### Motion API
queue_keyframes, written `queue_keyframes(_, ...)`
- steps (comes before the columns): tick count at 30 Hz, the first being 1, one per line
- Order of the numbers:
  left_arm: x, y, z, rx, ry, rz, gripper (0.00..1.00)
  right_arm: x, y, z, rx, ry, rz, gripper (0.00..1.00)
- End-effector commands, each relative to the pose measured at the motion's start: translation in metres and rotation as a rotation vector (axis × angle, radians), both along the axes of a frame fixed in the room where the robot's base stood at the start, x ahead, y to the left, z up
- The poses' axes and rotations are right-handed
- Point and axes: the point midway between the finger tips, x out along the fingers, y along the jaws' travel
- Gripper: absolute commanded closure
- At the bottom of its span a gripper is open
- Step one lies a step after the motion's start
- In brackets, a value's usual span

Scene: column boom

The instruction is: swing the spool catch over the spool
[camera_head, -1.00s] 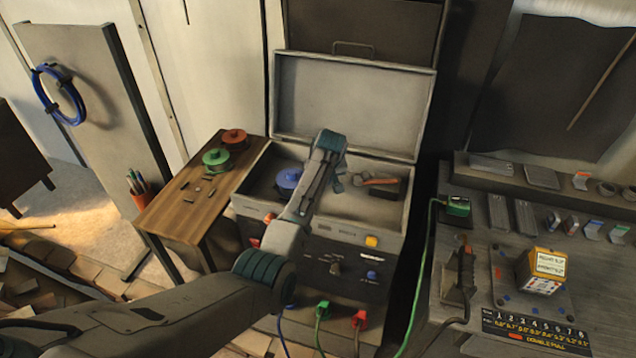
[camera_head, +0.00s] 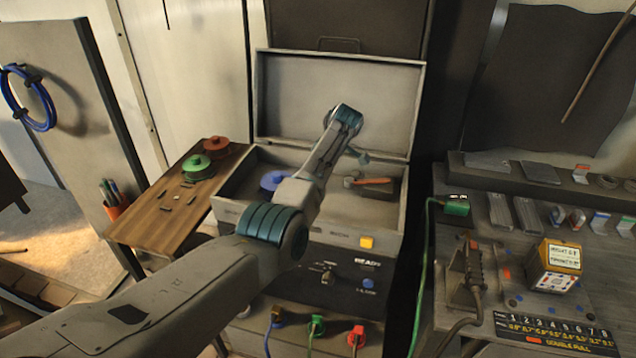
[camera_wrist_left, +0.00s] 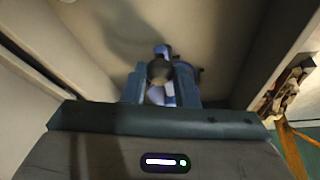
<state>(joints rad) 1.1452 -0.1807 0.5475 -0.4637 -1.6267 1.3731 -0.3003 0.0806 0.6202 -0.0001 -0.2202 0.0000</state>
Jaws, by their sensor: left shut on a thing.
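The blue spool (camera_head: 272,180) lies inside the open grey case, partly hidden by my left arm in the head view. In the left wrist view my left gripper (camera_wrist_left: 160,76) is shut on a small grey rounded part, seemingly the knob of the spool catch (camera_wrist_left: 159,70). Blue parts (camera_wrist_left: 166,96) show between and just beyond the fingers; I cannot tell spool from catch there. In the head view my forearm reaches over the case, and the fingers and the catch are mostly hidden behind the wrist. My right gripper is not in view.
The case (camera_head: 408,205) has its lid (camera_head: 335,100) raised behind. A hammer-like tool (camera_head: 372,181) lies inside at right. A wooden side table (camera_head: 150,218) at left holds green (camera_head: 197,168) and red (camera_head: 216,147) spools. A cluttered grey bench (camera_head: 510,235) stands at right.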

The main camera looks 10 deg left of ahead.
Motion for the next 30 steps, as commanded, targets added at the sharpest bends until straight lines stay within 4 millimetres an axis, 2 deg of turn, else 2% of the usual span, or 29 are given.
queue_keyframes(4,0.0020,0.0000,-0.0001,0.000,-0.001,0.027,0.96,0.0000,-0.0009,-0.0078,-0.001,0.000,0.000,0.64)
queue_keyframes(17,0.0024,-0.0001,0.0013,0.000,-0.001,0.037,0.96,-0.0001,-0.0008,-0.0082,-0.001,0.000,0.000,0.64)
queue_keyframes(18,0.0024,-0.0001,0.0013,-0.001,-0.002,0.037,0.72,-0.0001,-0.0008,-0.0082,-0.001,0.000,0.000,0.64)
queue_keyframes(21,0.0023,-0.0001,0.0011,-0.001,-0.001,0.037,0.52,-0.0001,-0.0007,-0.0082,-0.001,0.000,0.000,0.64)
queue_keyframes(30,0.0020,-0.0006,0.0012,-0.001,0.000,0.035,0.52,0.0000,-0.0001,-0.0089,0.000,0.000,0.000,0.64)
